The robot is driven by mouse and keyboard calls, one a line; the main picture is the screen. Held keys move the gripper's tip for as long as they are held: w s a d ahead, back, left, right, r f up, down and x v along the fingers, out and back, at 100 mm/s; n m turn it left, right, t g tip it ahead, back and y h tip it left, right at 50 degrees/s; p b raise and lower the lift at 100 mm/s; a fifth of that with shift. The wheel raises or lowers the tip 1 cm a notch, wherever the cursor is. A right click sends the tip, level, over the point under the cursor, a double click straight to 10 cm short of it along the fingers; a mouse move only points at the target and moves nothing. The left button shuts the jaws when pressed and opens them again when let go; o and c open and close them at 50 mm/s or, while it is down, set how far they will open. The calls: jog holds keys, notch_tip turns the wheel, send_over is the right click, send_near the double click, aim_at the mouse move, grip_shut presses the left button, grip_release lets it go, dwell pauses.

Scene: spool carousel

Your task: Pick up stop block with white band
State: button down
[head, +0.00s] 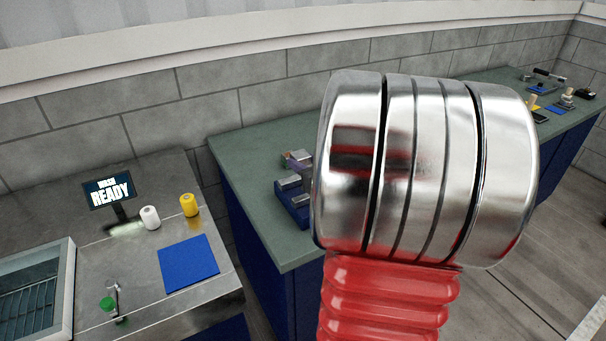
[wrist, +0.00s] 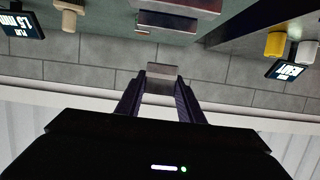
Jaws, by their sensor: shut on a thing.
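In the wrist view, my gripper (wrist: 161,77) is shut on a small grey block, the stop block (wrist: 161,85), which sits between the two dark fingers. A white band cannot be made out clearly at this size. The held block appears clear of the bench, with the grey wall behind it. In the head view, my big metal and red arm link covers most of the gripper. A small grey and purplish shape (head: 298,158) shows at its left edge, above a blue fixture (head: 292,205) with metal blocks; I cannot tell whether it is the held block.
A green-topped bench (head: 250,150) runs along the block wall. On the steel counter at left are a READY screen (head: 108,190), a white spool (head: 150,217), a yellow spool (head: 189,204), a blue mat (head: 188,263) and a green-topped item (head: 107,303). More tools stand far right.

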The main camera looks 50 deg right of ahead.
jog(key=shift+r, duration=1)
jog(key=shift+w, duration=0.1)
